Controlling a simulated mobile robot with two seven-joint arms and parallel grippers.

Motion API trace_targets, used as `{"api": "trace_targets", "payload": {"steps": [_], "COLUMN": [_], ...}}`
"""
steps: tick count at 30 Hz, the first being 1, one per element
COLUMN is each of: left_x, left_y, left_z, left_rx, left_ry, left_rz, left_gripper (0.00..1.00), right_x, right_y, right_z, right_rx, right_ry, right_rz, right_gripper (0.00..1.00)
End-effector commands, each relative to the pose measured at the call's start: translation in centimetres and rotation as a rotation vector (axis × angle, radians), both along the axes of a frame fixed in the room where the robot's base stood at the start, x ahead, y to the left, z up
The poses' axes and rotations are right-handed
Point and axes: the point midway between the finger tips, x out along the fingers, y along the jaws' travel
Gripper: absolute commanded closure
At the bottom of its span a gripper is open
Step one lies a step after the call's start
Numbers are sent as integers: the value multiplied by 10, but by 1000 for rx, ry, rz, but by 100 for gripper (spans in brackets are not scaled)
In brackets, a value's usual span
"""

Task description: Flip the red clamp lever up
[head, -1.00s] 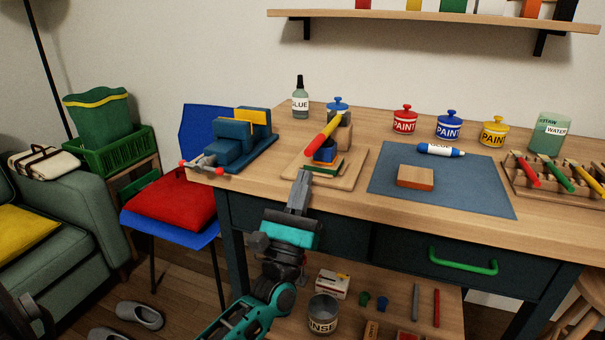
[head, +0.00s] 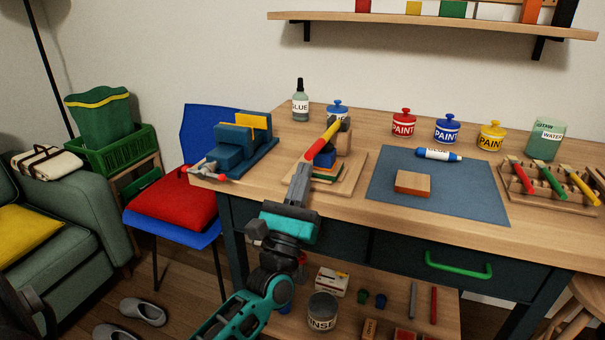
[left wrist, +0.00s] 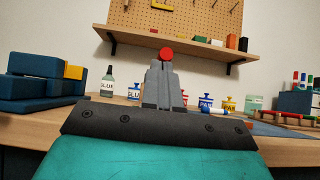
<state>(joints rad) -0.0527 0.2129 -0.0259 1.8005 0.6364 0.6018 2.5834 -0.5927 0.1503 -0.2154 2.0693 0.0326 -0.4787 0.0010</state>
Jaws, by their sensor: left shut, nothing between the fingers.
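The clamp lever (head: 321,148) has a red grip and a yellow upper part. It slants down toward me from a grey post (head: 344,139) on a wooden base (head: 345,182). A small stack with a blue block (head: 321,161) sits under it. My left gripper (head: 303,168) is shut and empty, its tips just below and in front of the red end; I cannot tell if they touch. In the left wrist view, the red end (left wrist: 166,54) shows as a round spot right above the shut fingers (left wrist: 163,68), which hide the rest of the clamp. My right gripper is not in view.
A glue bottle (head: 300,106) and a blue paint pot (head: 337,112) stand behind. A blue mat (head: 450,195) with a wooden block (head: 412,183) lies to the right. The drawer's green handle (head: 459,269) juts out in front.

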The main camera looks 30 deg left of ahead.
Motion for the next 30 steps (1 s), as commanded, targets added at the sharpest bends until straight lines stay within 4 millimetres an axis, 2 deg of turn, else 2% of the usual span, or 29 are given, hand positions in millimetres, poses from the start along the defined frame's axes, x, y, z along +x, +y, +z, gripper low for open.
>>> {"api": "trace_targets", "payload": {"steps": [1, 9, 12, 20, 30], "left_x": [-1, -1, 1, 10, 42], "left_y": [0, 0, 1, 3, 10], "left_z": [17, 51, 62, 101, 162], "left_rx": [-5, -41, -44, -42, -45], "left_ry": [16, 153, 185, 179, 176], "left_rz": [0, 0, 0, 1, 0], "left_gripper": [100, 100, 100, 100, 100], "right_x": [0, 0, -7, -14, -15], "right_y": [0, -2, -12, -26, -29], "right_z": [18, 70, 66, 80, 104], "right_rx": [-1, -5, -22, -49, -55], "right_ry": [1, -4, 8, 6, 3], "right_rz": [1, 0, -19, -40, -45], "right_gripper": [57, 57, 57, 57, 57]}}
